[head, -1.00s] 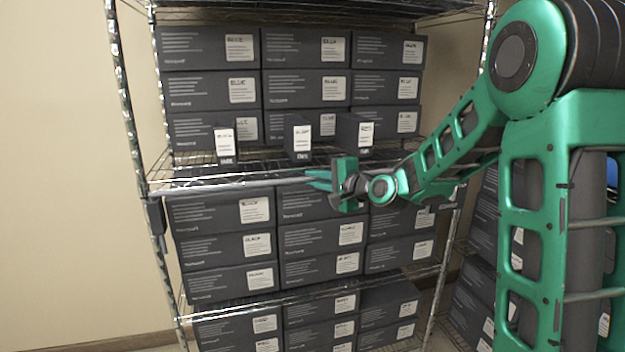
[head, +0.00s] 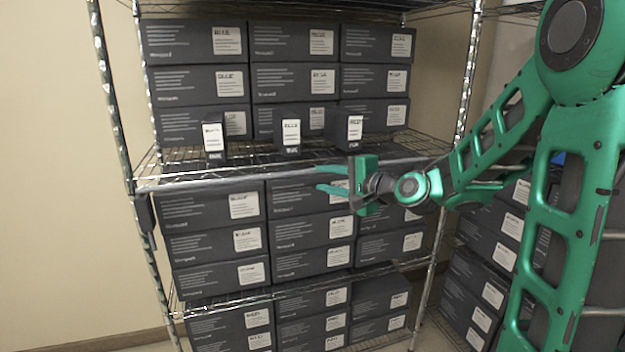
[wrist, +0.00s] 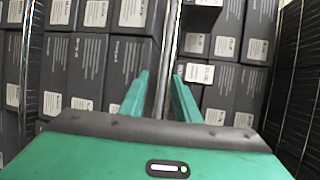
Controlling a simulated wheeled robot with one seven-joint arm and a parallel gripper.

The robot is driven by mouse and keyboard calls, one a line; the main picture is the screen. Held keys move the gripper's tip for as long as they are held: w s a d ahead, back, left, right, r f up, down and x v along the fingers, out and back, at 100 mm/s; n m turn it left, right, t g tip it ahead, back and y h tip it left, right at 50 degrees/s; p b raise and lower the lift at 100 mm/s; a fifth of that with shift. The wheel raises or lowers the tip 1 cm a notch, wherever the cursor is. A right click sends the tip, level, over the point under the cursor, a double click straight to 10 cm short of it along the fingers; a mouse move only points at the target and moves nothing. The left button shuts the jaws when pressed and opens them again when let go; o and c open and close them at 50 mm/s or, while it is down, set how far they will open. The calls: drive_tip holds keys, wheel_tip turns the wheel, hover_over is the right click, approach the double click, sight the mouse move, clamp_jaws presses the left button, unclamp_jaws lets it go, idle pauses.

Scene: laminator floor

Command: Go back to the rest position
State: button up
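My gripper (head: 319,178) is open and empty in the head view, its two green fingers apart and pointing left. It is in front of the wire shelving, near the front edge of the middle shelf (head: 240,180), below and right of the small boxes. In the wrist view my gripper (wrist: 161,78) also shows its fingers apart with nothing held between them. My green arm reaches in from the right side of the head view.
Three small dark boxes stand on the shelf front: left (head: 213,138), middle (head: 288,133), right (head: 347,130). Stacked large dark boxes (head: 190,82) fill the shelves. A metal post (head: 466,90) stands near my arm. More boxes (head: 480,285) sit on shelving at right.

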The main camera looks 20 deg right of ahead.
drive_tip(key=shift+v, duration=0.8)
drive_tip(key=s+d+f+n+g+h, duration=0.2)
drive_tip(key=s+d+f+n+g, duration=0.15)
drive_tip(key=s+f, duration=0.4)
drive_tip(key=s+d+f+n+g+h, duration=0.3)
drive_tip(key=s+d+f+g, duration=0.2)
drive_tip(key=s, duration=0.5)
drive_tip(key=s+d+g, duration=0.2)
drive_tip(key=s+g, duration=0.1)
drive_tip(key=s, duration=0.7)
drive_tip(key=s+d+f+n+g+h, duration=0.1)
drive_tip(key=s+d+g, duration=0.2)
drive_tip(key=s, duration=0.8)
drive_tip(key=shift+s+f, duration=0.25)
drive_tip(key=shift+n, duration=0.25)
